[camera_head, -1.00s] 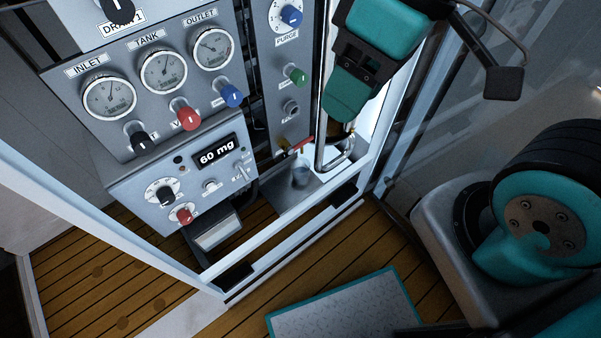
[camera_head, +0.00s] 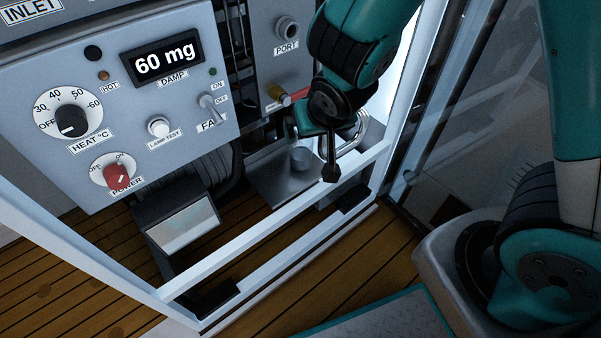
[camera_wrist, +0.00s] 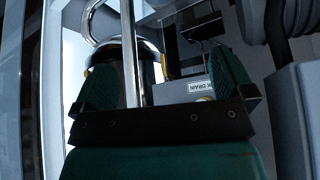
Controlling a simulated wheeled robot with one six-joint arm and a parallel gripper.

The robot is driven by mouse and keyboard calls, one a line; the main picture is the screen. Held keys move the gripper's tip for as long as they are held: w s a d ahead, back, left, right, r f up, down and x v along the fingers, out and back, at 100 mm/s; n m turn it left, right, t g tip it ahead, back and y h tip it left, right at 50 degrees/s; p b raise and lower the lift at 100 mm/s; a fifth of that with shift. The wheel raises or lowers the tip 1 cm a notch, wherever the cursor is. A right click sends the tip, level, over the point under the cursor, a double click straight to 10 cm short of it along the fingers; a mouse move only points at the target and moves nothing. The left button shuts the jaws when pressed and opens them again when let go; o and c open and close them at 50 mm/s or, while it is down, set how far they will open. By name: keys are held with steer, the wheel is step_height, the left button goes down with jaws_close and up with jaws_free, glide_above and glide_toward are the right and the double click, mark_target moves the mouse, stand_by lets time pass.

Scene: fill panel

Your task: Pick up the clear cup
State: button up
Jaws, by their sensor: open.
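The clear cup (camera_head: 301,158) stands upright on a metal tray (camera_head: 283,183) low inside the panel frame, in the head view. I cannot make it out in the wrist view. My gripper (camera_wrist: 165,72) is open in the wrist view, with its two green fingers apart and a bright steel tube showing between them. In the head view my arm's end is above and to the right of the cup, apart from it.
A bent steel tube (camera_head: 352,140) and a red-handled valve (camera_head: 279,98) are close to the cup. The control panel (camera_head: 205,140) stands to the left. A white frame rail (camera_head: 262,248) runs in front. A grey block labelled DRAIN (camera_wrist: 190,90) shows in the wrist view.

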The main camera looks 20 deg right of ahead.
step_height(320, 180, down, 2)
steer(key=f, duration=0.1)
steer(key=b, duration=0.7)
glide_toward(302, 147)
steer(key=f, duration=0.1)
steer(key=w+f, duration=0.1)
steer(key=f, duration=0.1)
steer(key=a+f, duration=0.1)
steer(key=f, duration=0.1)
steer(key=shift+w+f, duration=0.25)
steer(key=shift+w, duration=0.05)
steer(key=c, duration=1.1)
steer(key=shift+r, duration=0.15)
steer(key=shift+s+r+p, duration=0.1)
steer(key=shift+r+p, duration=0.2)
steer(key=shift+p, duration=0.3)
steer(key=s+p, duration=0.2)
steer(key=s, duration=0.4)
steer(key=s+p, duration=0.3)
steer(key=s, duration=0.2)
steer(key=s+a+p, duration=0.1)
steer(key=s+p, duration=0.2)
steer(key=s, duration=0.3)
steer(key=shift+s+a, duration=0.1)
steer(key=shift+s, duration=0.25)
